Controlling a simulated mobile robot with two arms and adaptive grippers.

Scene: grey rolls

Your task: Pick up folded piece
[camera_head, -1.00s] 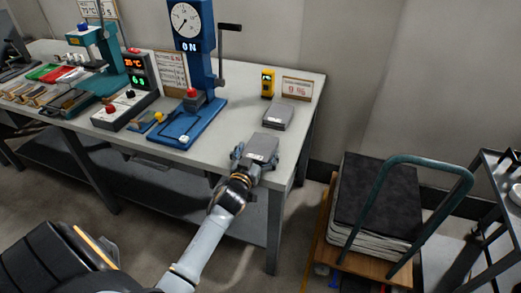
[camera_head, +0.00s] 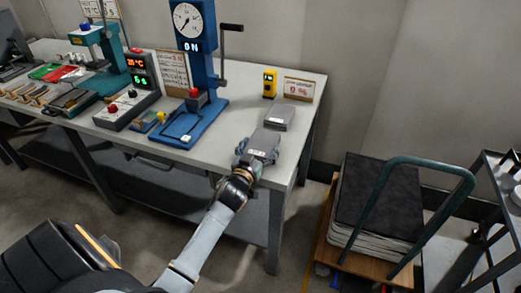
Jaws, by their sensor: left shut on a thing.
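A grey folded piece (camera_head: 265,142) is at the front right part of the workbench. My left gripper (camera_head: 257,153) is shut on it, with its fingers along the piece's sides. I cannot tell whether the piece rests on the bench top or is slightly above it. Another flat grey piece (camera_head: 279,117) lies just behind it, very close to its far end. My right gripper does not show.
A cart with a dark stack (camera_head: 378,200) stands to the right.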

